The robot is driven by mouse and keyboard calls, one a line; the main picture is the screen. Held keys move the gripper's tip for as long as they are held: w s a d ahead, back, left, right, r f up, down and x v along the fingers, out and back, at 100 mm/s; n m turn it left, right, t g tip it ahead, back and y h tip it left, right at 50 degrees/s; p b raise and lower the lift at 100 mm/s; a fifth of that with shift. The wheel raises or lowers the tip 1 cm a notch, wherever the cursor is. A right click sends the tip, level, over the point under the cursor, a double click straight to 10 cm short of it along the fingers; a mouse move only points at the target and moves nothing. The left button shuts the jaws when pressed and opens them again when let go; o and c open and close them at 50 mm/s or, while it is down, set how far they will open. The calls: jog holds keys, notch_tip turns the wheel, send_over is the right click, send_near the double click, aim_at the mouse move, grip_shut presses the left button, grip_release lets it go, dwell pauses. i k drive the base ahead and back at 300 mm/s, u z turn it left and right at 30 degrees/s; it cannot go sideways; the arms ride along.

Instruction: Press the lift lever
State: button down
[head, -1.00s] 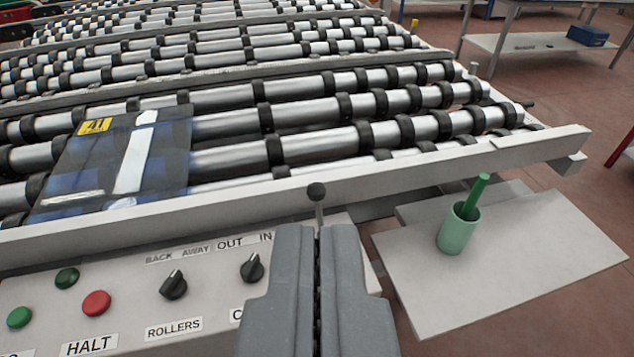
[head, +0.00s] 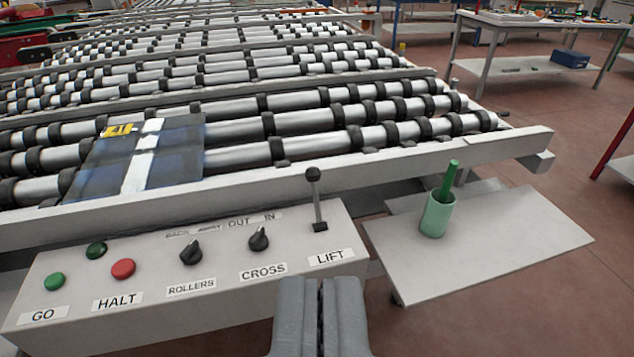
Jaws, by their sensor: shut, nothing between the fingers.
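The lift lever (head: 317,203) is a thin grey stem with a black ball knob, standing upright from a black slot at the right end of the grey control panel (head: 215,292). A LIFT label (head: 331,257) is just in front of it. My gripper (head: 321,282) is shut and empty at the bottom centre. In the picture its tips are below the LIFT label and the lever, with a visible gap to the lever's base. The whole lever is in sight.
Left of the lever are the CROSS knob (head: 258,238), ROLLERS knob (head: 191,252), red HALT button (head: 123,268) and green GO button (head: 54,281). A green cup (head: 437,215) stands on a right-hand shelf (head: 500,243).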

aim_at(312, 173)
jog(key=z, duration=0.05)
jog(key=k, duration=0.2)
jog(key=u, duration=0.3)
jog(key=i, duration=1.35)
jog(key=z, duration=0.3)
